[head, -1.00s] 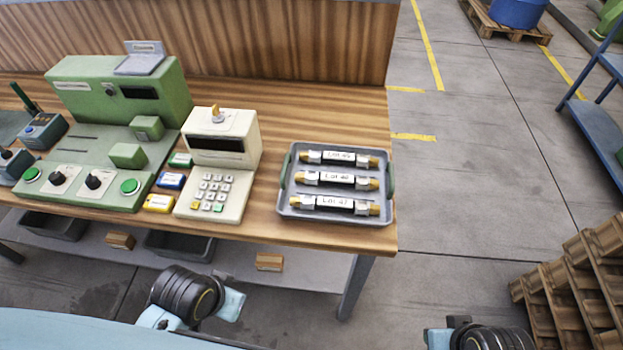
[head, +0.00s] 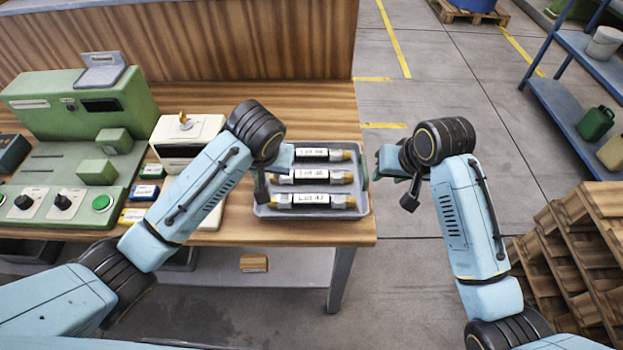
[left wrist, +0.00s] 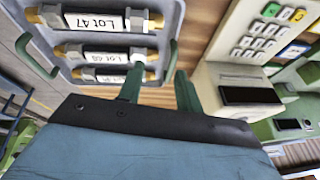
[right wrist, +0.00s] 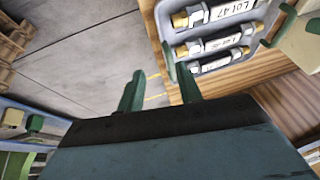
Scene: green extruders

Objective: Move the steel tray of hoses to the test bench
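The grey steel tray (head: 310,213) lies on the wooden bench near its right edge, holding three hoses with brass ends and white Lot labels, such as the front hose (head: 310,200). It has a green handle on each short side. My left gripper (left wrist: 158,84) is open and empty at the tray's left side; in the head view my wrist hides that handle. My right gripper (right wrist: 160,84) is open and empty at the right side, with the right handle (right wrist: 169,60) seen between its fingertips. Contact with either handle is not clear. I cannot tell which surface is the test bench.
A cream keypad device (head: 190,130) stands left of the tray, close to my left arm. A green machine (head: 80,100) stands further left. The wooden bench (head: 345,232) ends just right of the tray. Wooden pallets (head: 580,240) and a blue shelf (head: 565,110) stand at right; floor between is open.

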